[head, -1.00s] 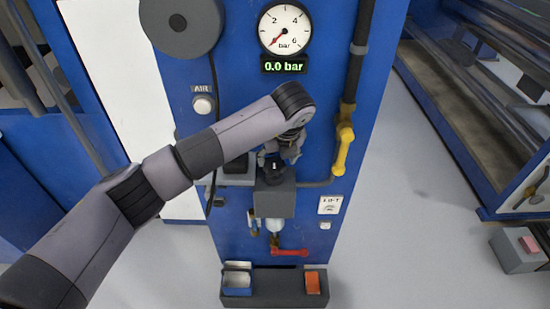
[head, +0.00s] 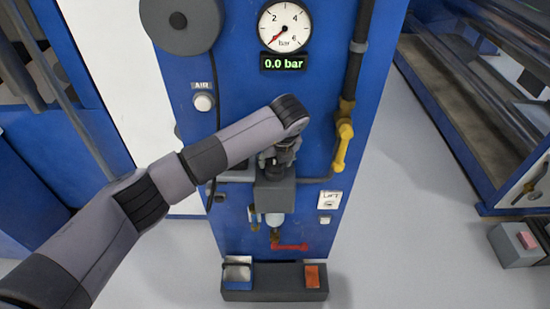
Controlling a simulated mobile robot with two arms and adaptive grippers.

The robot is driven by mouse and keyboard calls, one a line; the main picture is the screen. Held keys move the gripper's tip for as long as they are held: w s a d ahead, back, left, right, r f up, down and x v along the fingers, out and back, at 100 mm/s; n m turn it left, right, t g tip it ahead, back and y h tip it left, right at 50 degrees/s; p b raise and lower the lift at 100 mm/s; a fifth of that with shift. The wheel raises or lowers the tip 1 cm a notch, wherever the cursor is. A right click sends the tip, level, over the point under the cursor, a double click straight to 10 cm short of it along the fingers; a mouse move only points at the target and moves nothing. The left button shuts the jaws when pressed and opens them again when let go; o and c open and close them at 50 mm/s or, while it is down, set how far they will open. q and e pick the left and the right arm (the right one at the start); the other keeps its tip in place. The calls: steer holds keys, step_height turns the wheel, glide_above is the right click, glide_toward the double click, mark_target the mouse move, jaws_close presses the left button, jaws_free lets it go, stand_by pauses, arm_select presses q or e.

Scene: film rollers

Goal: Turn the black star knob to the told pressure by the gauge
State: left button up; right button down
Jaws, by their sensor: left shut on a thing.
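The round gauge (head: 285,27) is on the upper part of the blue panel, its red needle at the low end of the scale. The green readout (head: 283,64) below it shows 0.0 bar. My left arm reaches in from the left. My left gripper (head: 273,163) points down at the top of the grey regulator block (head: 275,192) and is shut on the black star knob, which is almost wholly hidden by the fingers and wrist. My right gripper is not in view.
A yellow valve lever (head: 343,145) on a dark pipe is close to the right of my wrist. The AIR button (head: 204,102) is at the left. A red handle (head: 290,247) and a dark footswitch box (head: 275,284) are below.

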arm_select(q)
steer(key=shift+c, duration=1.4)
steer(key=shift+f+m+b, duration=0.1)
steer(key=shift+m+b, duration=0.3)
steer(key=shift+b, duration=0.4)
steer(key=m+h+b, duration=0.1)
steer(key=m+b, duration=0.2)
steer(key=b, duration=0.1)
steer(key=m+h+b, duration=0.2)
steer(key=m+b, duration=0.2)
steer(key=b, duration=0.1)
steer(key=shift+a+f+m, duration=0.1)
steer(key=shift+a+m, duration=0.1)
steer(key=shift+m, duration=0.1)
steer(key=m+h+b, duration=0.1)
steer(key=m+b, duration=0.1)
steer(key=m, duration=0.1)
steer(key=shift+w+g, duration=0.1)
steer(key=shift+g, duration=0.3)
steer(key=shift+r+m+g+h+b, duration=0.2)
steer(key=shift+m+h+b, duration=0.1)
steer(key=shift+m, duration=0.5)
steer(key=shift+r+m+g+h+b, duration=0.1)
steer(key=shift+m+g+h+b, duration=0.15)
steer(key=shift+m, duration=0.55)
steer(key=o, duration=0.9)
steer(key=shift+a, duration=0.1)
steer(key=shift+c, duration=0.2)
